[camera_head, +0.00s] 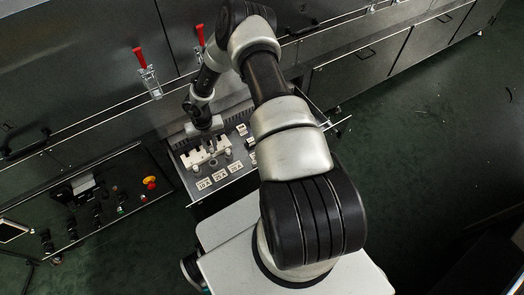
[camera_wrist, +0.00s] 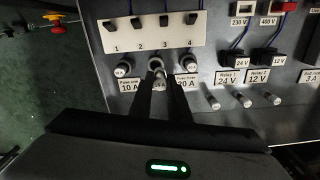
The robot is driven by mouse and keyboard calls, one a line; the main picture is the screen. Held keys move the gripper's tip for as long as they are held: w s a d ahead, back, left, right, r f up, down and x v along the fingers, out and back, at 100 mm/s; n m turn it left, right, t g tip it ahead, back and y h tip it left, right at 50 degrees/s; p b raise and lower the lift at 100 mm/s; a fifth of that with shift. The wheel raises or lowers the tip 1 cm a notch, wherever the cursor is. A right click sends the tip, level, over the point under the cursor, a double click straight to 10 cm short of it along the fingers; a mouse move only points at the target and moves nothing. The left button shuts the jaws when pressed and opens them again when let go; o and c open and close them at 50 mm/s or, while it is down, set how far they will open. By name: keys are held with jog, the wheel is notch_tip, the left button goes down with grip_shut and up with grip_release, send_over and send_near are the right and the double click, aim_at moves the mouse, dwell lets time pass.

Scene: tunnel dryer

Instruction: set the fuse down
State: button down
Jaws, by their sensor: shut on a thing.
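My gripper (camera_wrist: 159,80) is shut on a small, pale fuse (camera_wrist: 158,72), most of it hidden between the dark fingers. The fingertips are over the middle of three round fuse holders (camera_wrist: 155,62) in the wrist view. I cannot tell whether the fuse touches this holder. The left holder (camera_wrist: 122,68) sits above a 10 A label and the right holder (camera_wrist: 184,66) above a 20 A label. The middle label (camera_wrist: 158,86) is partly covered by the fingers. In the head view my gripper (camera_head: 208,148) reaches down to the grey panel (camera_head: 238,178), and the fuse cannot be made out.
A white strip (camera_wrist: 150,36) with black switches numbered 1 to 4 lies beyond the holders. Relays labelled 24 V (camera_wrist: 239,57) and 12 V (camera_wrist: 272,55) stand to the right, with several short grey cylinders (camera_wrist: 213,102) nearby. Red-handled clamps (camera_head: 140,62) are on the machine front.

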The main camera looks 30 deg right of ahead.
jog(key=d+b, duration=0.1)
jog(key=d, duration=0.4)
jog(key=s+d+b, duration=0.1)
jog(key=d, duration=0.4)
jog(key=d+b, duration=0.1)
jog(key=d, duration=0.5)
jog(key=shift+s+r, duration=0.2)
jog(key=shift+r, duration=0.05)
jog(key=s+d+r+b, duration=0.1)
jog(key=s+d+b, duration=0.1)
jog(key=s+d, duration=0.5)
jog(key=s+d+r+b, duration=0.1)
jog(key=s+d, duration=0.1)
jog(key=d, duration=0.9)
notch_tip(320, 180, down, 10)
jog(key=b, duration=0.3)
jog(key=shift+s+f, duration=0.1)
jog(key=shift+f+b, duration=0.2)
jog(key=shift+b, duration=0.15)
jog(key=c, duration=1.7)
grip_release()
jog(key=shift+o, duration=0.2)
jog(key=shift+r, duration=0.1)
